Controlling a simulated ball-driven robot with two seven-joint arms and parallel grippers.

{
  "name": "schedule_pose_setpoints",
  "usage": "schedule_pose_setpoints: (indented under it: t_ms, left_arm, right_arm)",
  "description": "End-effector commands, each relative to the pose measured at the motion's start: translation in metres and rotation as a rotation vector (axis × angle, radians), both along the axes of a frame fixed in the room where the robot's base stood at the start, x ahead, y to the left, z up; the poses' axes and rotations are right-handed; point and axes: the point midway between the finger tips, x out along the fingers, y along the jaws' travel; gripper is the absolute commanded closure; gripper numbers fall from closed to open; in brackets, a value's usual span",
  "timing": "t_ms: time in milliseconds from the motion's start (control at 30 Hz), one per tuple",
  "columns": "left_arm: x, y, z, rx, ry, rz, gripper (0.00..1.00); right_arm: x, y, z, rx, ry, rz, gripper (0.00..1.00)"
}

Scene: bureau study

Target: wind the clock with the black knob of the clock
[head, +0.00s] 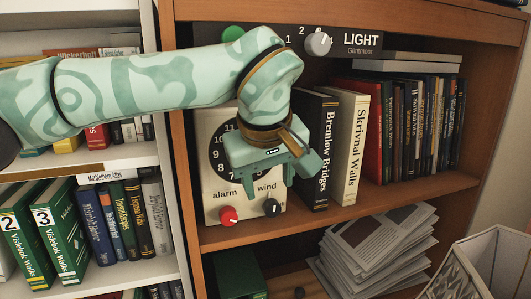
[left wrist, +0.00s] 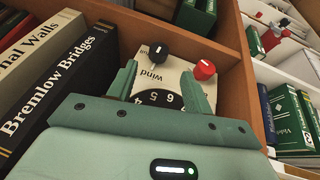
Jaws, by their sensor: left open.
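The clock (head: 213,200) is a cream box with a dark dial, standing on the shelf. Its black knob (head: 271,207), under the word "wind", is at the lower right of its face. Its red knob (head: 228,215) is under "alarm". My left gripper (head: 270,180) is open in front of the clock, just above the black knob, and covers part of the dial. In the left wrist view the black knob (left wrist: 159,50) lies beyond the open fingers (left wrist: 160,75), apart from them, and the red knob (left wrist: 204,69) is to its right. My right gripper is not in view.
A panel marked LIGHT with a grey knob (head: 318,43) is above. A paper stack (head: 375,250) lies on the shelf below. White bookshelves are at left.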

Motion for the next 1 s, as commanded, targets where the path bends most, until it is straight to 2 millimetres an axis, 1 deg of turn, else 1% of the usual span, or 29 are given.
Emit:
schedule_pose_setpoints:
  t_ms: [33, 100, 233, 300, 400, 500, 767, 800, 833, 867, 933, 967, 1000]
  left_arm:
    - [-0.006, 0.001, 0.013, -0.001, -0.007, 0.0, 0.5]
    - [-0.014, 0.002, 0.03, 0.0, -0.006, 0.003, 0.5]
    - [-0.026, 0.004, 0.058, 0.001, -0.005, 0.003, 0.5]
    - [-0.032, 0.004, 0.069, 0.001, -0.003, 0.004, 0.5]
    - [-0.036, 0.005, 0.079, 0.002, -0.003, 0.003, 0.5]
    - [-0.039, 0.005, 0.084, 0.001, 0.0, 0.003, 0.5]
    - [-0.04, 0.005, 0.085, 0.001, 0.0, 0.003, 0.5]
    - [-0.04, 0.005, 0.085, 0.001, 0.002, 0.002, 0.5]
    - [-0.04, 0.004, 0.083, -0.004, 0.005, 0.0, 0.5]
    - [-0.039, 0.001, 0.08, -0.012, 0.016, -0.004, 0.5]
    - [-0.039, -0.012, 0.065, -0.061, 0.066, -0.021, 0.5]
    - [-0.04, -0.022, 0.056, -0.097, 0.101, -0.033, 0.5]
    - [-0.042, -0.038, 0.04, -0.163, 0.165, -0.046, 0.5]
  right_arm:
    - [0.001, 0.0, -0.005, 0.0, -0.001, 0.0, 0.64]
    - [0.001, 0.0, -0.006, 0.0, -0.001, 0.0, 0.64]
    - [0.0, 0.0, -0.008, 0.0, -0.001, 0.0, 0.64]
    - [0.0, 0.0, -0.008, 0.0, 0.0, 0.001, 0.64]
    - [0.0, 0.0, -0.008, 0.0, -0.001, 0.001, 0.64]
    - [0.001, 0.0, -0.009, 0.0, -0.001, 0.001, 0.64]
    - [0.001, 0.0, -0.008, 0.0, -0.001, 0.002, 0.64]
    - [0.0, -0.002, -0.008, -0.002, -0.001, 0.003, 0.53]
    - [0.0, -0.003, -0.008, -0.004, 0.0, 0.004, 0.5]
    - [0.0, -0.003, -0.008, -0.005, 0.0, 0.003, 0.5]
    - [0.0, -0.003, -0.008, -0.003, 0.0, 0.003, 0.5]
    - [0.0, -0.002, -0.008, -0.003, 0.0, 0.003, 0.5]
    - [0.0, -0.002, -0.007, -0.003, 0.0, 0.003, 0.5]
